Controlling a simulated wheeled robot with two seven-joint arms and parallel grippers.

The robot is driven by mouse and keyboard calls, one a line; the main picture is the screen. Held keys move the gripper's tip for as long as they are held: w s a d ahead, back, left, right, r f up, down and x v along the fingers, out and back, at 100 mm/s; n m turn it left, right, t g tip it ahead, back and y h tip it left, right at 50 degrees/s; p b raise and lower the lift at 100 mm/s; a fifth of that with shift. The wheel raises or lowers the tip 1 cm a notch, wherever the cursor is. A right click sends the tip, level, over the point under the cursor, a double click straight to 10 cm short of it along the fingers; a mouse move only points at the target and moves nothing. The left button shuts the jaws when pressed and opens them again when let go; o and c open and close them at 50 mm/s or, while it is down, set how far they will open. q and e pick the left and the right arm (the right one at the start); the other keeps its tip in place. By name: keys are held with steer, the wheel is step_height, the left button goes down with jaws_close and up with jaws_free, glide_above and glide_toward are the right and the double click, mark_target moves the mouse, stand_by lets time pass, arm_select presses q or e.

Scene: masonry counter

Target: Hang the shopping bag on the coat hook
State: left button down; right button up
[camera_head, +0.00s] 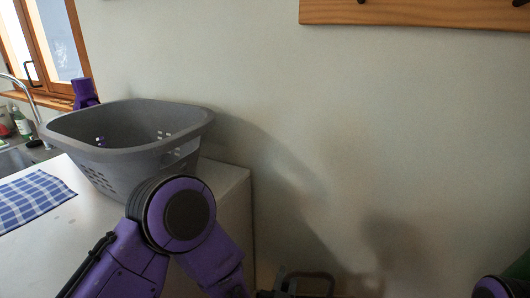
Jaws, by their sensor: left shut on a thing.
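A wooden rail (420,12) with dark hooks (520,2) is on the wall at the top right, cut off by the frame's top edge. My left arm comes in from the lower left, bends at a round purple joint and runs down out of frame. My left gripper (290,282) shows only in part, as dark grey shapes at the bottom edge, well below the rail. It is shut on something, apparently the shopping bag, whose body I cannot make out. A piece of my right arm shows at the bottom right corner; its gripper is out of view.
A grey laundry basket (135,140) stands on the white counter (215,185) at the left, close behind my left arm. A blue checked cloth (32,198) lies on the counter's left. A sink, tap and window are at the far left. The wall below the rail is bare.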

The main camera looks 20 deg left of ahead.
arm_select(q)
steer(key=w+r+p, duration=0.2)
steer(key=r+p, duration=0.4)
steer(key=r, duration=0.9)
steer(key=w+r+p, duration=0.2)
steer(key=r+p, duration=0.4)
steer(key=r, duration=0.8)
steer(key=s+r+m+g+h+p, duration=0.1)
steer(key=s+r+m+h+p, duration=0.25)
steer(key=r, duration=1.15)
steer(key=s+r+m+h+p, duration=0.1)
steer(key=s+r+h+p, duration=0.35)
steer(key=r, duration=1.05)
steer(key=shift+y, duration=0.6)
steer(key=shift+w+d+f+b, duration=0.15)
steer(key=shift+w+d+f, duration=0.4)
steer(key=shift+w, duration=1.45)
steer(key=shift+w+d+f+b, duration=0.15)
steer(key=shift+w+f, duration=0.65)
steer(key=shift+w, duration=1.2)
steer(key=shift+w+d+f+b, duration=0.1)
steer(key=shift+w+d+f, duration=0.45)
steer(key=shift+w, duration=1.45)
steer(key=shift+a+f, duration=0.15)
steer(key=shift+a, duration=0.05)
steer(key=c, duration=0.9)
jaws_free()
steer(key=shift+s, duration=0.1)
